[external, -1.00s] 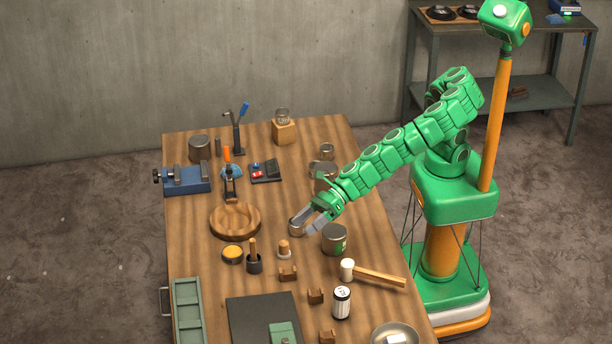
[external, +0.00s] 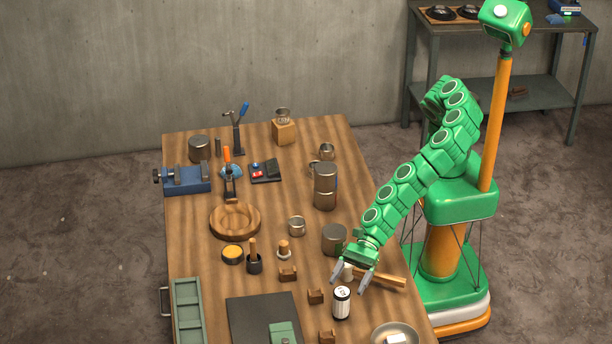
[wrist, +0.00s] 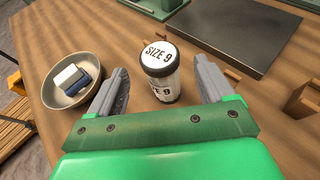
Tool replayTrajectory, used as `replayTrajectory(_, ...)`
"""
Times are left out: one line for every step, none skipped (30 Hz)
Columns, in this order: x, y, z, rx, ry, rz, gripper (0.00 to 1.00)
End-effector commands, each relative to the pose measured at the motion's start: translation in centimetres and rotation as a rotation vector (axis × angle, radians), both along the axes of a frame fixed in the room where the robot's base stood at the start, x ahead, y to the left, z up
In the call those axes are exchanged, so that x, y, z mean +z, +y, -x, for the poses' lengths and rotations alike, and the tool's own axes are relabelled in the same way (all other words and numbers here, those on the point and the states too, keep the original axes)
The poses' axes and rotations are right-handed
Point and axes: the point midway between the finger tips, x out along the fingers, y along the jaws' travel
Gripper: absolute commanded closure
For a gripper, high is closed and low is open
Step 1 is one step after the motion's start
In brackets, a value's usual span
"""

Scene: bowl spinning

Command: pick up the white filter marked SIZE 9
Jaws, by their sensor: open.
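The white filter (external: 342,303) is a small upright cylinder with a dark rim, standing on the wooden workbench. In the wrist view its top and side read SIZE 9 (wrist: 162,72). My gripper (external: 352,282) is open just behind and above the filter in the external view. In the wrist view my gripper's two grey fingers (wrist: 163,92) are spread on either side of the filter, with gaps between them and it. The filter stands slightly ahead of the space between the fingertips and is not held.
A metal bowl (wrist: 72,84) holding small blocks stands left of the filter in the wrist view. A dark plate (wrist: 232,32) lies beyond it. Wooden blocks (external: 316,296) stand near the filter. A dark canister (external: 333,238) is behind.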

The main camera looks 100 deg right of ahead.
Motion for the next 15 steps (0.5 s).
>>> replayTrajectory(-0.2, 0.3, -0.2, 0.001, 0.003, -0.002, 0.18)
replayTrajectory(-0.3, 0.5, -0.3, 0.001, 0.004, -0.003, 0.18)
replayTrajectory(-0.4, 0.8, -0.5, 0.002, 0.004, -0.003, 0.18)
replayTrajectory(-0.5, 1.0, -0.7, 0.001, 0.005, -0.005, 0.18)
replayTrajectory(-0.6, 1.2, -0.8, 0.002, 0.004, -0.005, 0.18)
replayTrajectory(-0.7, 1.4, -1.0, 0.001, 0.004, -0.004, 0.18)
replayTrajectory(-0.8, 1.5, -1.2, 0.000, 0.003, -0.004, 0.18)
replayTrajectory(-0.9, 1.7, -1.3, 0.001, 0.003, -0.002, 0.18)
replayTrajectory(-1.0, 1.8, -1.5, -0.002, 0.003, -0.002, 0.18)
replayTrajectory(-1.1, 2.0, -1.7, -0.001, 0.003, -0.001, 0.18)
replayTrajectory(-1.2, 2.2, -1.9, -0.002, 0.003, -0.002, 0.18)
replayTrajectory(-1.3, 2.4, -2.0, -0.002, 0.003, -0.002, 0.18)
replayTrajectory(-1.4, 2.6, -2.1, -0.002, 0.003, -0.002, 0.18)
replayTrajectory(-1.5, 2.8, -2.2, -0.001, 0.004, -0.002, 0.18)
replayTrajectory(-1.6, 3.0, -2.4, -0.001, 0.003, -0.003, 0.18)
